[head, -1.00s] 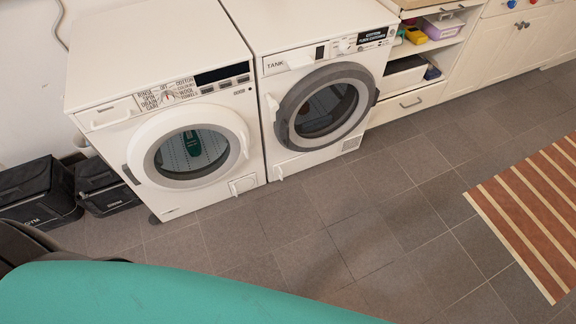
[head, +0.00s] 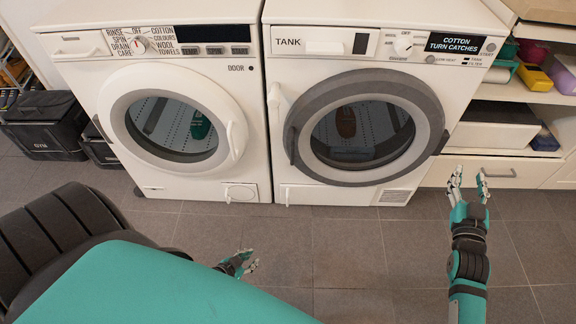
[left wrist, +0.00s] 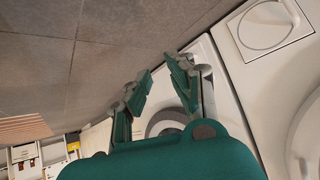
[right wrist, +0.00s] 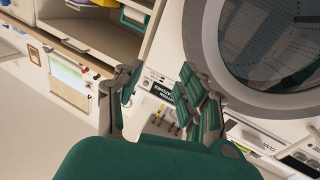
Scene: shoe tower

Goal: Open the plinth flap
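The right machine, marked TANK, has a low plinth strip (head: 330,195) with a small upright tab (head: 286,195) at its left end; it looks flush and shut. The left machine has a small square flap with a round cover (head: 240,193) at its bottom right, also shut; it shows large in the left wrist view (left wrist: 268,28). I cannot tell for certain which is the plinth flap. My left gripper (head: 242,262) is open and empty, in front of and below the left machine's flap. My right gripper (head: 468,180) is open and empty, at the right machine's lower right.
Both round doors, the left machine's (head: 175,125) and the right machine's (head: 365,125), are shut. Black boxes (head: 45,128) stand at the left. A drawer (head: 495,172) and open shelves are at the right. The tiled floor (head: 340,240) in front is clear.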

